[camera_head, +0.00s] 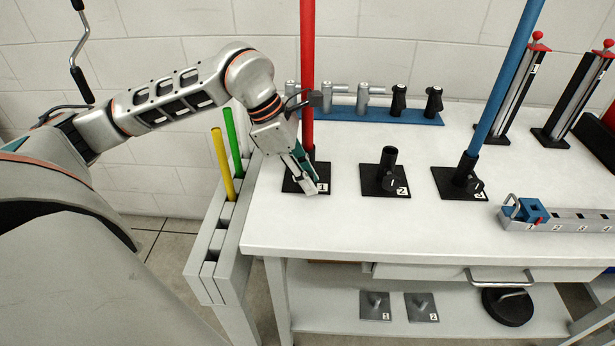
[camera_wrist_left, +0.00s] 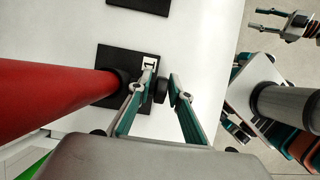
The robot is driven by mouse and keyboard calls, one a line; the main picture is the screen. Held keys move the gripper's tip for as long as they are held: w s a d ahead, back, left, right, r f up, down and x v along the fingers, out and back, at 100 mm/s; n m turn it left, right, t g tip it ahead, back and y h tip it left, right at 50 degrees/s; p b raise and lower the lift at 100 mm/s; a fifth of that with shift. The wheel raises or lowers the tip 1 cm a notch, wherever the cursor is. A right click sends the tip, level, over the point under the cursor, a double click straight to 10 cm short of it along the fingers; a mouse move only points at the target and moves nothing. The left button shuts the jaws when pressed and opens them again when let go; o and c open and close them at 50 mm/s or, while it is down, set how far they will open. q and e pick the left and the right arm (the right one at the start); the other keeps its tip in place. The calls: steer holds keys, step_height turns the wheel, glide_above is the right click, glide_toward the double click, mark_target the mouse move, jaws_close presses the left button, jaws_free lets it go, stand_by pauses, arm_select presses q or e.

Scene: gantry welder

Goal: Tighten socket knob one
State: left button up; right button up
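Socket one (camera_head: 290,186), a black plate marked 1, sits at the table's left end with a red pole (camera_head: 307,80) upright in it. In the left wrist view the socket plate (camera_wrist_left: 118,57), the red pole (camera_wrist_left: 50,98) and a small dark round knob (camera_wrist_left: 160,90) show. My left gripper (camera_head: 311,186) reaches down at the socket's front. In its wrist view, the fingers (camera_wrist_left: 161,80) stand apart on either side of the knob, with a thin gap visible on the right. The head view hides the knob behind the fingers. My right gripper (camera_wrist_left: 262,19) is empty, its fingers apart.
Socket two (camera_head: 385,181) is empty. A third socket (camera_head: 448,184) holds a blue pole (camera_head: 505,80). A blue rack (camera_head: 385,115) with several fittings is behind. Yellow (camera_head: 222,163) and green (camera_head: 233,142) rods stand in a holder at left. A numbered rail (camera_head: 570,218) is at right.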

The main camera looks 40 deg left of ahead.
arm_select(q)
steer(key=v, duration=1.2)
stand_by(0.4)
